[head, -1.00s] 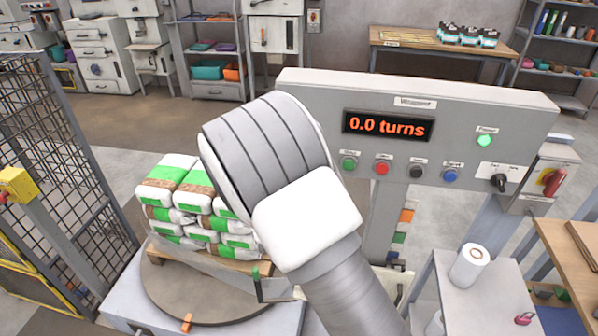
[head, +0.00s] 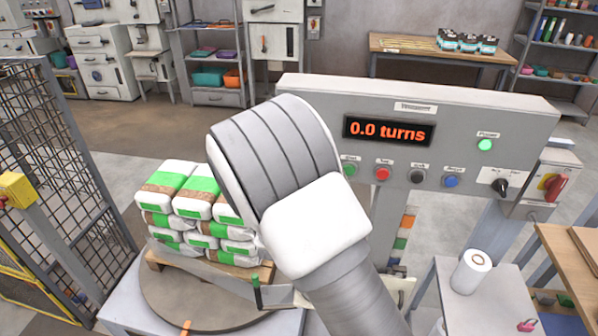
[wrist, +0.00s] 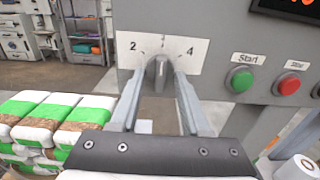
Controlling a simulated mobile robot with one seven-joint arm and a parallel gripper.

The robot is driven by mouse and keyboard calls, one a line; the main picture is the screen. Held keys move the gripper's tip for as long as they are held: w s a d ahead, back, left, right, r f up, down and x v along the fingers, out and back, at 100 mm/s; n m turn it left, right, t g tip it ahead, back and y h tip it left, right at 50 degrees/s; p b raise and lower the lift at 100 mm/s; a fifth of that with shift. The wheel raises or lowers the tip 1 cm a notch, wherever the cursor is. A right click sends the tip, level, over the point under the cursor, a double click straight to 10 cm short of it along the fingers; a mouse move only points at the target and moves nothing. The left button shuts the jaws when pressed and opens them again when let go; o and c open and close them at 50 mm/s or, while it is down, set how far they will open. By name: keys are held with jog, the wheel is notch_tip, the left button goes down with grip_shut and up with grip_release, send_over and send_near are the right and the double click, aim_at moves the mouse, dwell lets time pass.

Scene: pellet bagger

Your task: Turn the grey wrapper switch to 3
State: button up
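The grey wrapper switch (wrist: 160,72) shows in the wrist view on a white plate (wrist: 190,57) marked 2 at left and 4 at right. Its knob stands about upright, between those two marks; the mark above it is too small to read surely. My gripper (wrist: 160,78) has one finger on each side of the knob, with a narrow gap visible on both sides. It looks open around the knob, not clamped on it. In the head view my arm hides the switch and the gripper.
The wrapper panel (head: 300,90) reads 0.0 turns, with a lit green power lamp (head: 485,145). Start (wrist: 241,79) and red (wrist: 287,84) buttons sit right of the switch. Bags (head: 180,190) are stacked on a pallet at left, on the turntable (head: 165,305).

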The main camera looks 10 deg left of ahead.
jog(key=shift+s, duration=0.1)
jog(key=s+b, duration=0.1)
jog(key=s, duration=1.6)
jog(key=shift+s+b, duration=0.15)
jog(key=shift+b, duration=0.2)
jog(key=shift+a, duration=0.1)
